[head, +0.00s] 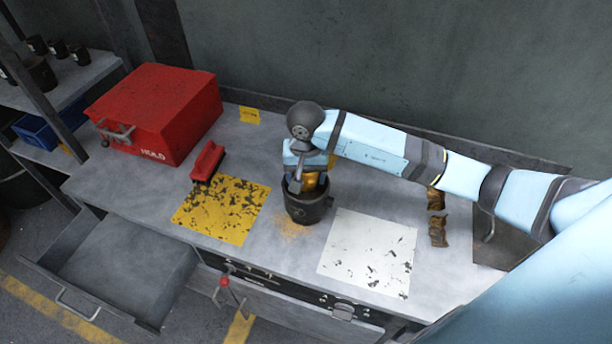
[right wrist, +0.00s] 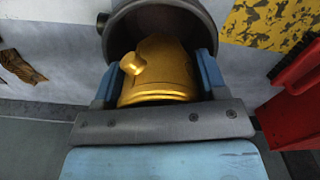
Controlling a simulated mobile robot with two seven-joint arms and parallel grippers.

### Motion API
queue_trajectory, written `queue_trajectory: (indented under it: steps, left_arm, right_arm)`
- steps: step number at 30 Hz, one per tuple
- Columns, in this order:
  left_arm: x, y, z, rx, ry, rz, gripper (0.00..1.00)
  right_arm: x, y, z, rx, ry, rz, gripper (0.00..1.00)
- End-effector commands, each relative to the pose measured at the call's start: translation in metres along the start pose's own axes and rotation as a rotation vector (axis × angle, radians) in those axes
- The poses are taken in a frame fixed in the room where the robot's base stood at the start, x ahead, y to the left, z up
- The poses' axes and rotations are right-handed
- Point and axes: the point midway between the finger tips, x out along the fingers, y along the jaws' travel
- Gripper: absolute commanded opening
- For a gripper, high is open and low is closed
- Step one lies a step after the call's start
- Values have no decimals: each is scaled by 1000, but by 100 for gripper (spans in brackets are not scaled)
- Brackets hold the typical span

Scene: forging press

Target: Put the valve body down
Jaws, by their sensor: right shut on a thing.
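The valve body (right wrist: 160,75) is a brass-coloured piece with a small side stub. In the right wrist view it sits between the two blue fingers of my right gripper (right wrist: 158,85), which is shut on it. In the head view the right gripper (head: 308,180) points down into the mouth of a dark round pot (head: 308,210), with a bit of the brass valve body (head: 312,180) showing there. The pot's rim (right wrist: 200,14) also shows behind the valve body in the right wrist view. Whether the valve body touches the pot's bottom is hidden. My left gripper is out of view.
A yellow worn mat (head: 245,232) lies left of the pot and a white worn mat (head: 345,262) right of it. A red box marked HOLD (head: 160,110) and a red brush-like tool (head: 208,162) are at left. Brown crumpled pieces (head: 438,230) lie at right. A drawer (head: 125,265) stands open.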

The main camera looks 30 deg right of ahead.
Motion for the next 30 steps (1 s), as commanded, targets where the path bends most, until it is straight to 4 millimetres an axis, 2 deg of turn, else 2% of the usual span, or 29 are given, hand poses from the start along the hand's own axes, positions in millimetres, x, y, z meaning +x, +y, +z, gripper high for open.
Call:
queue_trajectory:
  steps: [4, 28, 29, 30]
  left_arm:
    - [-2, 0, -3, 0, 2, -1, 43]
    - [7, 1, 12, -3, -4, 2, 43]
    - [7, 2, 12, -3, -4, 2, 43]
    - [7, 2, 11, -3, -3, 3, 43]
  right_arm:
    - [14, 0, 0, 0, 0, 0, 29]
    - [26, 0, 0, 0, 1, -1, 29]
    - [27, 0, 0, 0, 1, 0, 71]
    - [27, 0, 0, 0, 0, 0, 77]
